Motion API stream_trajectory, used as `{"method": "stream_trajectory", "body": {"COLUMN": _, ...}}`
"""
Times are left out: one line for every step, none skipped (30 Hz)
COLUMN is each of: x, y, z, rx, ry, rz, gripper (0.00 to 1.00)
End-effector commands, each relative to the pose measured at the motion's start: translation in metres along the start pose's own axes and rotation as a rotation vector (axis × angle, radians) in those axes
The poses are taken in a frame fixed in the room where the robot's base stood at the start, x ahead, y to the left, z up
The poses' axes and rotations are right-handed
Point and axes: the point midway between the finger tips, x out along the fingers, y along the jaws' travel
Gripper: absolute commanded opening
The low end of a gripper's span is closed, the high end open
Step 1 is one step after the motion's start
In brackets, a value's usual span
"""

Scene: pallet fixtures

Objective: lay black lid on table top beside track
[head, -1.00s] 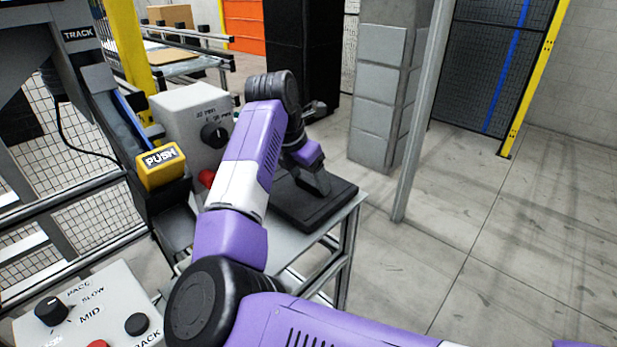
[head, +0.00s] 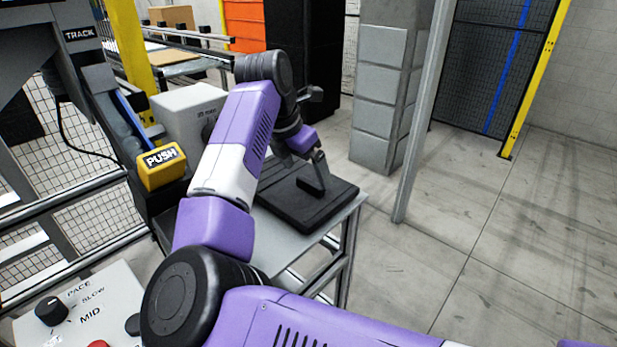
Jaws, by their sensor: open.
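The black lid (head: 288,208) lies flat on the grey table top (head: 262,247), with a raised bar handle (head: 309,186) on its upper face. My gripper (head: 319,172) is open at the handle, over the right part of the lid. I cannot tell whether a finger still touches the handle. The track (head: 122,120) is a sloping chute at the left, below the TRACK sign (head: 79,34). My arm hides part of the table between the track and the lid.
A yellow PUSH block (head: 161,165) sits at the track's lower end. A grey control box (head: 182,112) stands behind my arm. Another control panel (head: 85,305) is at the lower left. A grey post (head: 420,120) rises right of the table, with open floor beyond.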

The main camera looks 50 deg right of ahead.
Motion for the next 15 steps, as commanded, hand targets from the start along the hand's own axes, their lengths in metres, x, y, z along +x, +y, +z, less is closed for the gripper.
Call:
{"method": "stream_trajectory", "body": {"x": -0.012, "y": 0.001, "z": 0.000, "rx": 0.001, "ry": 0.000, "rz": 0.004, "gripper": 0.94}}
{"method": "stream_trajectory", "body": {"x": -0.019, "y": 0.001, "z": 0.000, "rx": 0.002, "ry": 0.001, "rz": 0.005, "gripper": 0.94}}
{"method": "stream_trajectory", "body": {"x": -0.027, "y": 0.001, "z": 0.000, "rx": 0.002, "ry": 0.001, "rz": 0.004, "gripper": 0.94}}
{"method": "stream_trajectory", "body": {"x": -0.033, "y": 0.001, "z": -0.001, "rx": 0.001, "ry": 0.001, "rz": 0.004, "gripper": 0.94}}
{"method": "stream_trajectory", "body": {"x": -0.040, "y": 0.001, "z": 0.000, "rx": 0.000, "ry": 0.001, "rz": 0.004, "gripper": 0.94}}
{"method": "stream_trajectory", "body": {"x": -0.047, "y": 0.001, "z": 0.000, "rx": 0.000, "ry": 0.000, "rz": 0.004, "gripper": 0.94}}
{"method": "stream_trajectory", "body": {"x": -0.052, "y": 0.001, "z": 0.000, "rx": 0.000, "ry": 0.000, "rz": 0.004, "gripper": 0.94}}
{"method": "stream_trajectory", "body": {"x": -0.057, "y": 0.001, "z": 0.000, "rx": 0.000, "ry": 0.000, "rz": 0.003, "gripper": 0.94}}
{"method": "stream_trajectory", "body": {"x": -0.062, "y": 0.001, "z": 0.000, "rx": 0.000, "ry": 0.001, "rz": 0.002, "gripper": 0.94}}
{"method": "stream_trajectory", "body": {"x": -0.066, "y": 0.001, "z": 0.000, "rx": 0.000, "ry": 0.001, "rz": 0.002, "gripper": 0.94}}
{"method": "stream_trajectory", "body": {"x": -0.069, "y": 0.001, "z": 0.000, "rx": 0.000, "ry": 0.001, "rz": 0.002, "gripper": 0.94}}
{"method": "stream_trajectory", "body": {"x": -0.073, "y": 0.000, "z": 0.000, "rx": 0.000, "ry": 0.001, "rz": 0.001, "gripper": 0.94}}
{"method": "stream_trajectory", "body": {"x": -0.075, "y": 0.000, "z": 0.000, "rx": 0.000, "ry": 0.001, "rz": 0.001, "gripper": 0.94}}
{"method": "stream_trajectory", "body": {"x": -0.077, "y": 0.000, "z": 0.000, "rx": 0.000, "ry": 0.001, "rz": 0.001, "gripper": 0.94}}
{"method": "stream_trajectory", "body": {"x": -0.079, "y": 0.000, "z": 0.000, "rx": 0.000, "ry": 0.001, "rz": 0.000, "gripper": 0.94}}
